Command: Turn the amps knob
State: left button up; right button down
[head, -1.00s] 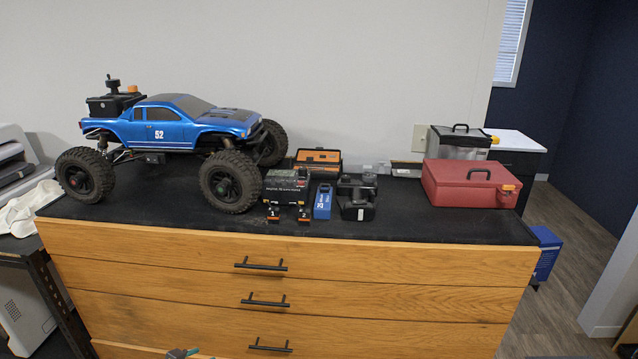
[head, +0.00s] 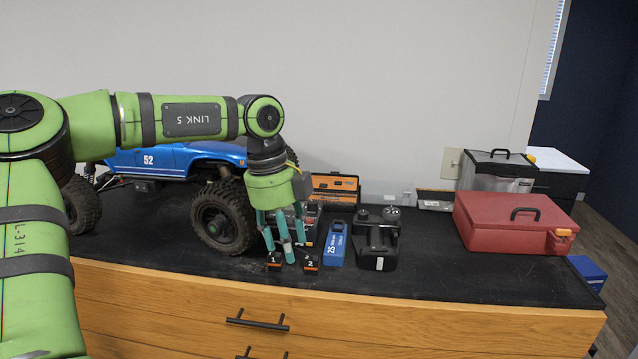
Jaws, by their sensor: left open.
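A black charger-like box (head: 313,226) stands on the dark worktop, right of the truck's front wheel, mostly hidden behind my left gripper. The amps knob cannot be made out; the gripper covers the front of the box. My left gripper (head: 284,250) is open, pointing down with its teal fingers in front of the box. I cannot tell whether the fingers touch it. Small blocks marked 1 (head: 274,264) and 2 (head: 311,264) sit by the fingertips. My right gripper is not in view.
A blue truck (head: 190,157) stands behind my left arm. A blue battery-like pack (head: 336,246) and a black device (head: 378,245) stand close on the right. An open orange-trimmed case (head: 335,184) lies behind. A red toolbox (head: 490,225) stands farther right, with bare worktop between.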

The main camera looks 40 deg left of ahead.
aim_at(312, 205)
jog(key=i+j, duration=0.7)
jog(key=i, duration=0.15)
